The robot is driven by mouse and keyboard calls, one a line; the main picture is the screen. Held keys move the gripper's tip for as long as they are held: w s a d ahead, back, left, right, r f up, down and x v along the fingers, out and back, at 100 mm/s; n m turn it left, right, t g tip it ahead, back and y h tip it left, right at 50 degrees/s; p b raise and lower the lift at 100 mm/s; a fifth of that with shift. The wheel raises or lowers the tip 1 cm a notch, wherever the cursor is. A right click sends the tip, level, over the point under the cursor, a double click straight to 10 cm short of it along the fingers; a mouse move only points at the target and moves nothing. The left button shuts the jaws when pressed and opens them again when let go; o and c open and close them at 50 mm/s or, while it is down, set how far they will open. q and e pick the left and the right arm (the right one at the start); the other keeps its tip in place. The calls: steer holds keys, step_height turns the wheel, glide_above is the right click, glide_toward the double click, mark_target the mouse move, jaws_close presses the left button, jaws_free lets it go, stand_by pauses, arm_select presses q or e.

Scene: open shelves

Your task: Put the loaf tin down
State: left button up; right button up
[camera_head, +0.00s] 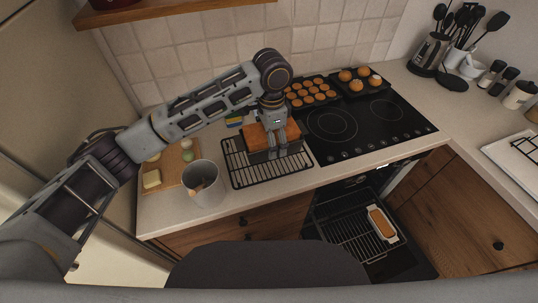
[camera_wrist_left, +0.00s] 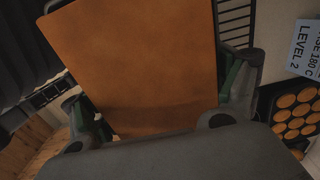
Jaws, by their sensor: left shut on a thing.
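The loaf tin (camera_head: 259,155) is dark, with an orange-brown loaf (camera_head: 258,137) filling its top. It is at the black wire cooling rack (camera_head: 240,180) on the counter, level with it; I cannot tell whether it touches the wires. My left gripper (camera_head: 277,153) comes down from above and is shut on the tin at its right end. In the left wrist view the loaf (camera_wrist_left: 140,60) fills the middle, with a finger on each side. My right gripper is not in view.
The black cooktop (camera_head: 345,125) is right of the rack, with a muffin tray (camera_head: 311,93) and a bun tray (camera_head: 360,83) behind.

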arm_select(q)
steer(key=shift+f, duration=2.4)
steer(key=shift+f+p, duration=0.4)
steer(key=shift+f, duration=1.45)
steer(key=o, duration=1.3)
steer(key=shift+f, duration=0.15)
steer(key=shift+c, duration=0.2)
steer(key=shift+s, duration=0.1)
step_height(320, 180, up, 12)
steer(key=shift+r+b, duration=0.15)
steer(key=shift+b, duration=0.45)
